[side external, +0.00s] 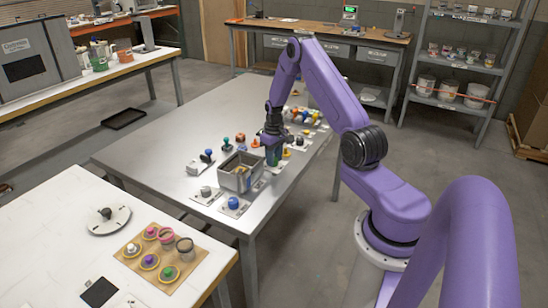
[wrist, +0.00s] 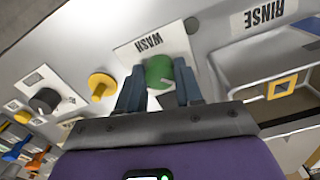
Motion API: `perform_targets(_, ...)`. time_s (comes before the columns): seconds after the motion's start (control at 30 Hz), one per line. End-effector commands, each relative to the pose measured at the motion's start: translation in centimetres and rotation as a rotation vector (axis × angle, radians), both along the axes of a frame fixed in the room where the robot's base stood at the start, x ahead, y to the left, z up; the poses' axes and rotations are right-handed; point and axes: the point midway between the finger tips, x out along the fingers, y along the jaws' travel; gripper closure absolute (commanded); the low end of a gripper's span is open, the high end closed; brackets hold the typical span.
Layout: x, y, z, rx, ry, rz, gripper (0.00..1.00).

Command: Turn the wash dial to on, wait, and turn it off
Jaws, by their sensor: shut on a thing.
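The wash dial is a green round knob (wrist: 158,70) on a white plate (wrist: 125,52) labelled WASH in the wrist view. My gripper (wrist: 159,80) has its two blue-grey fingers on either side of the knob and is shut on it. The label reads upside down from this camera. The knob's pointer or setting cannot be made out. In the side external view my gripper (side external: 272,145) is low over the far metal table, behind the grey bin, and its fingers are too small to tell apart.
A grey bin (side external: 240,182) stands close by, with a RINSE label (wrist: 264,15) beside it. A yellow knob (wrist: 101,86) and a dark grey knob (wrist: 44,101) sit left of the dial. The metal table's left part (side external: 160,135) is clear.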

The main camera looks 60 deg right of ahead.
Motion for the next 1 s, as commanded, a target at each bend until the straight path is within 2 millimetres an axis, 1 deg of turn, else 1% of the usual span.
perform_targets(0.2, -0.03, 0.01, 0.04, 0.001, 0.002, 0.046, 0.95)
perform_targets(0.63, -0.02, -0.01, 0.04, 0.000, 0.001, 0.056, 0.95)
perform_targets(0.67, -0.02, -0.01, 0.04, 0.000, 0.001, 0.056, 0.61)
perform_targets(0.7, -0.02, -0.01, 0.04, 0.000, 0.001, 0.056, 0.48)
perform_targets(0.73, -0.02, -0.01, 0.04, 0.000, 0.001, 0.055, 0.39)
perform_targets(1.0, 0.00, -0.01, 0.03, 0.000, 0.000, 0.053, 0.39)
